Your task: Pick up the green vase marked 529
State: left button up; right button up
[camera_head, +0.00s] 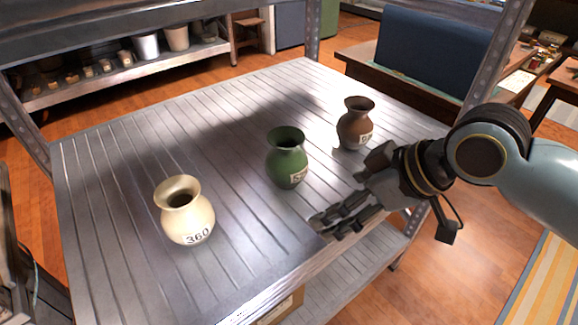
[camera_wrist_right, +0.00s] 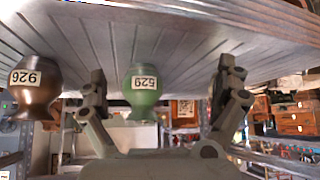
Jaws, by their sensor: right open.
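The green vase (camera_head: 287,158) stands upright on the grey slatted shelf in the head view, between two other vases; its label is partly turned away there. In the right wrist view, which looks upside down, the green vase (camera_wrist_right: 143,90) shows its label 529 and appears between my spread fingers, farther off. My right gripper (camera_head: 347,190) is open and empty, to the right of the green vase near the shelf's front edge, apart from it. My left gripper is in neither view.
A cream vase (camera_head: 187,217) marked 360 stands to the left. A brown vase (camera_head: 354,126) stands behind right, close to my right gripper; its label reads 926 in the wrist view (camera_wrist_right: 36,92). The slatted shelf (camera_head: 110,190) is otherwise clear, with metal posts at its corners.

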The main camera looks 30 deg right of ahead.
jog(key=n+t+y, duration=0.1)
jog(key=t+y, duration=0.1)
send_near(301, 160)
jog(key=x, duration=0.3)
jog(key=b+x, duration=0.1)
jog(key=x, duration=0.4)
jog(key=shift+f, duration=0.1)
jog(key=b+x, duration=0.1)
jog(key=x, duration=0.5)
jog(key=shift+w, duration=0.1)
jog(key=shift+d, duration=0.1)
jog(key=c, duration=1.4)
